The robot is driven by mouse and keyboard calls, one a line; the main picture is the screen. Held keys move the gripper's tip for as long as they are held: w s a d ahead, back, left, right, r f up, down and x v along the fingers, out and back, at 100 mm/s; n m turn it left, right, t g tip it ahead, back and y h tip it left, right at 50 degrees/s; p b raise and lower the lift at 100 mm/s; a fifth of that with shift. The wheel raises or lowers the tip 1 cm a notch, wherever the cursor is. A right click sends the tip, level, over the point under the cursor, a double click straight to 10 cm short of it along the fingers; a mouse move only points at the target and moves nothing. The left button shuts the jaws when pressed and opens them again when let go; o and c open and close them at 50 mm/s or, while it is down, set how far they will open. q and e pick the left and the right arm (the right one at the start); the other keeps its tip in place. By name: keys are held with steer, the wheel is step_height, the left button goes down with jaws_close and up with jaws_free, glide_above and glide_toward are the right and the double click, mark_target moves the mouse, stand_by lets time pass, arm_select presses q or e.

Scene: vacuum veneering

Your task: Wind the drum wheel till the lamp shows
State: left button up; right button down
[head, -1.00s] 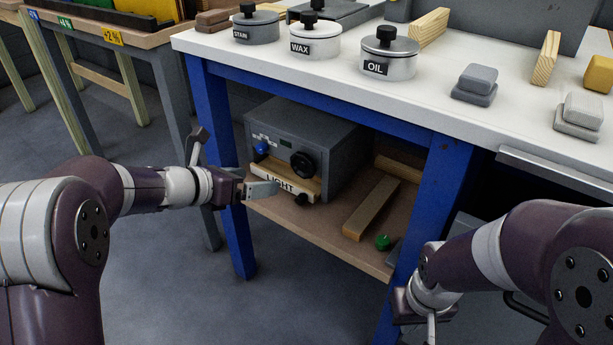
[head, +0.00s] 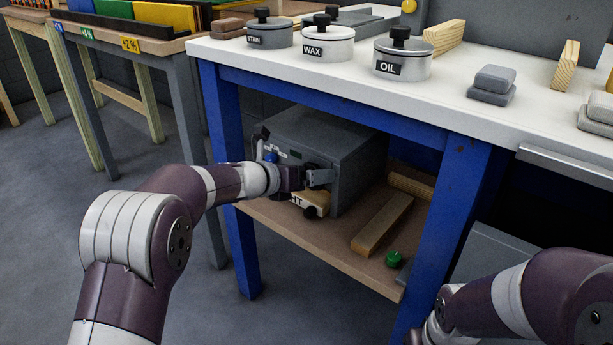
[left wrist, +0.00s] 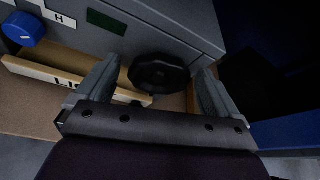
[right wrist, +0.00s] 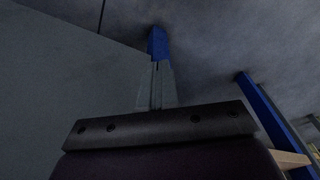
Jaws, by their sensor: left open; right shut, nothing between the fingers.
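A grey box (head: 345,150) stands on the shelf under the white-topped bench. Its black wheel (left wrist: 163,82) shows in the left wrist view. My left gripper (left wrist: 160,66) is open, with one finger on each side of the wheel; I cannot tell whether they touch it. In the head view my left gripper (head: 318,177) is at the box's front and mostly hides the wheel. A dark green panel (left wrist: 107,22), perhaps the lamp, looks unlit. My right gripper (right wrist: 157,85) is shut and empty, low at the right beside a blue leg.
A blue knob (left wrist: 24,28) sits left on the box front. A wooden strip labelled LIGHT (left wrist: 60,82) lies below the wheel. A wood block (head: 383,222) and a green knob (head: 393,259) lie on the shelf (head: 300,236). A blue bench leg (head: 440,220) stands to the right.

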arm_select(q)
steer(key=c, duration=1)
steer(key=m+b, duration=0.1)
steer(key=m+y+b, duration=0.1)
steer(key=shift+s+d+f+t+b, duration=0.15)
steer(key=shift+f+t+b, duration=0.1)
steer(key=shift+t+b, duration=0.15)
steer(key=m+y+b, duration=0.1)
steer(key=b, duration=0.1)
steer(key=shift+d+m+t+b, duration=0.1)
steer(key=shift+m+t+b, duration=0.2)
steer(key=shift+m+b, duration=0.1)
steer(key=shift+s+r+m+y+b, duration=0.1)
steer(key=shift+m+y+b, duration=0.3)
steer(key=shift+m+b, duration=0.15)
